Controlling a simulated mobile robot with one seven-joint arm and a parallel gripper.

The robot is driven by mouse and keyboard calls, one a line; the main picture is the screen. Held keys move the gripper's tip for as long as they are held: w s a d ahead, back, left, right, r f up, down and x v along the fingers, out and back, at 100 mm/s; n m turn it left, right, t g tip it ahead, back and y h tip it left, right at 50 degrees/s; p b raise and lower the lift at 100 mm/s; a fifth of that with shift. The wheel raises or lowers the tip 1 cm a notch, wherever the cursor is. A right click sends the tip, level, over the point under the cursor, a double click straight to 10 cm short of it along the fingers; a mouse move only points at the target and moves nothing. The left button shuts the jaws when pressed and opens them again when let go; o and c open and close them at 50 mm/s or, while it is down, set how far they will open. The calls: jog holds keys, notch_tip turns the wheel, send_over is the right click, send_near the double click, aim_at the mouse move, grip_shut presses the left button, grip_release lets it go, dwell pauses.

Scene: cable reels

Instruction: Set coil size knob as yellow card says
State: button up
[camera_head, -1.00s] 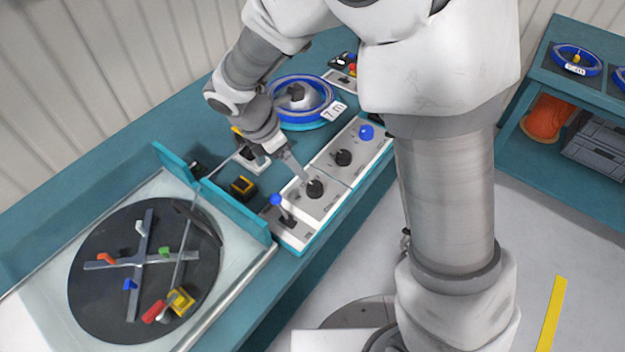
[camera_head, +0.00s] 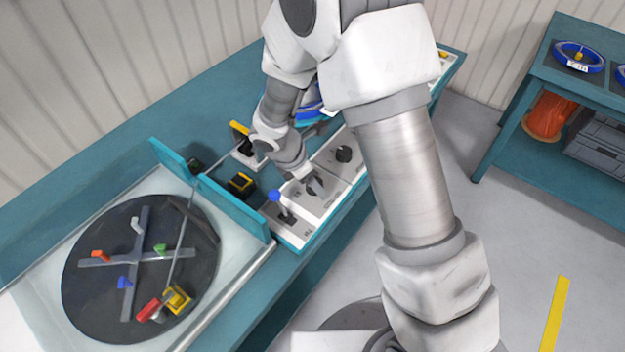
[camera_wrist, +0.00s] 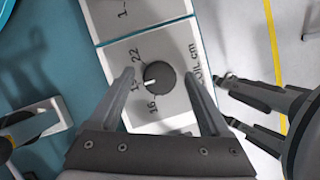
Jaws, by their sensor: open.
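The coil size knob (camera_wrist: 160,76) is a round black dial with a white pointer mark, on a pale panel (camera_wrist: 181,108) lettered "COIL cm" in the wrist view. Its mark points left, towards a partly hidden number between "22" and "16". My gripper (camera_wrist: 159,74) is open, with one finger on each side of the knob; I cannot tell whether either touches it. In the head view my gripper (camera_head: 316,186) is at the same knob (camera_head: 311,189), which it partly covers. I cannot make out a yellow card in either view.
A blue-topped lever (camera_head: 274,196) stands just left of the knob, and another black knob (camera_head: 344,153) sits on the panel to the right. A yellow-and-black block (camera_head: 241,184) lies behind. The turntable (camera_head: 95,300) with coloured pegs is at the left.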

grip_shut()
jog(key=shift+m, duration=0.5)
jog(key=m+g, duration=0.1)
jog(key=m, duration=0.1)
jog(key=m+g+p, duration=0.1)
jog(key=m, duration=0.1)
jog(key=shift+w+m+h, duration=0.2)
jog(key=shift+m+h, duration=0.1)
jog(key=shift+m, duration=0.1)
jog(key=m+g, duration=0.2)
jog(key=m, duration=0.4)
jog(key=shift+w, duration=0.15)
grip_release()
jog(key=shift+g, duration=0.3)
